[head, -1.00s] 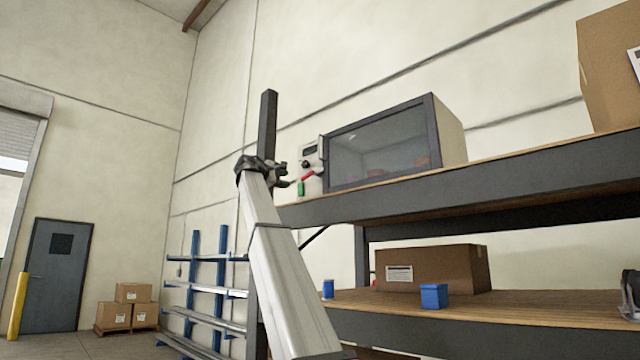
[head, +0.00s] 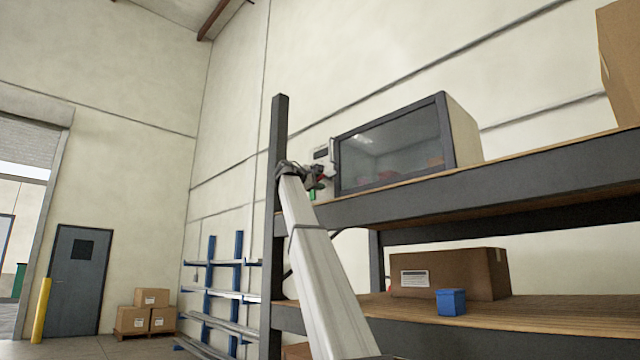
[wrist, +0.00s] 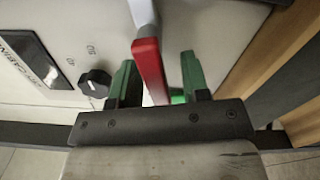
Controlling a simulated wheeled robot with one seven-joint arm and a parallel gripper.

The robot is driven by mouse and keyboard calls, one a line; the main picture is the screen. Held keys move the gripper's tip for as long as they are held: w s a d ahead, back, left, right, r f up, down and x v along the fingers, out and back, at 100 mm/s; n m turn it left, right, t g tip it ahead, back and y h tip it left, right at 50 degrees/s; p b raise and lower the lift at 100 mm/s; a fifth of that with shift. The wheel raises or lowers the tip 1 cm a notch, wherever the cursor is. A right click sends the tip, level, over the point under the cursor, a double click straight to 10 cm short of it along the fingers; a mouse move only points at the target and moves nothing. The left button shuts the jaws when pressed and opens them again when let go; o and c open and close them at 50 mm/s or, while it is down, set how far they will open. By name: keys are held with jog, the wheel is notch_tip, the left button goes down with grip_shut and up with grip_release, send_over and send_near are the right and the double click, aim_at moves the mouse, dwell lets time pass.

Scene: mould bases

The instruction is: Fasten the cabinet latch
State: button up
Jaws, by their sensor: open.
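The cabinet (head: 395,150) stands on the upper shelf, its dark-framed glass door closed as far as I can tell. At its left is a pale control panel with a black knob (wrist: 95,82). The latch lever, grey with a red grip (wrist: 149,70), shows in the wrist view. My gripper (wrist: 158,72) is open, with one green finger on each side of the red grip. Gaps show between the fingers and the grip. In the head view my gripper (head: 315,182) is small at the cabinet's left end and hides part of the lever and panel.
A dark upright post (head: 278,150) of the shelf rises left of my gripper. The upper shelf edge (head: 480,187) runs below the cabinet. A carton (head: 450,275) and a blue box (head: 451,302) are on the lower shelf. A wooden strip (wrist: 285,50) lies right of the gripper.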

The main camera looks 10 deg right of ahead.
jog(key=shift+w+d, duration=0.2)
jog(key=shift+d, duration=0.1)
grip_shut()
jog(key=shift+r+m, duration=0.3)
jog(key=shift+m, duration=0.5)
jog(key=shift+r+m, duration=0.25)
jog(key=shift+m, duration=0.55)
grip_release()
jog(key=v, duration=1.1)
